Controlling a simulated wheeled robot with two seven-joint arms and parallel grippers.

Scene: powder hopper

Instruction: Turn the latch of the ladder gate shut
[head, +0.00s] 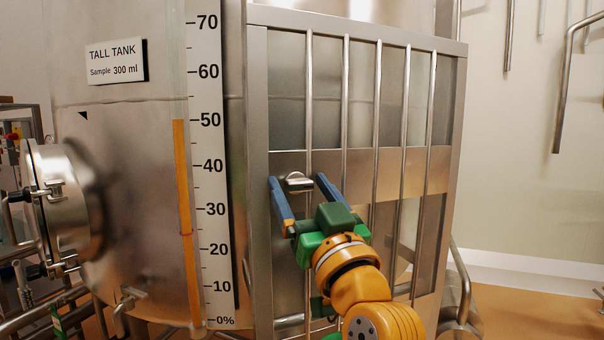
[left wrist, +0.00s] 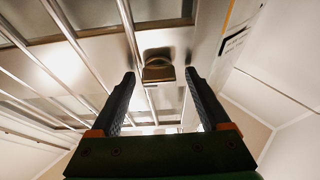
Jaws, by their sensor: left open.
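The ladder gate (head: 345,100) is a metal frame with several upright bars in front of the tall tank. Its latch (head: 296,181) is a small metal knob on the gate's cross plate, near the left side. In the left wrist view the latch (left wrist: 158,68) lies ahead, beyond the fingertips. My left gripper (head: 297,182) is open, with blue fingers on either side of the latch in the head view. In the left wrist view its fingers (left wrist: 159,78) are spread and empty, with no contact visible. Which way the latch is turned is hard to tell. My right gripper is not in view.
The tall tank (head: 130,200) stands left of the gate, with a percent scale (head: 210,150) and a sight tube (head: 183,180). A round metal port (head: 62,195) juts out at far left.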

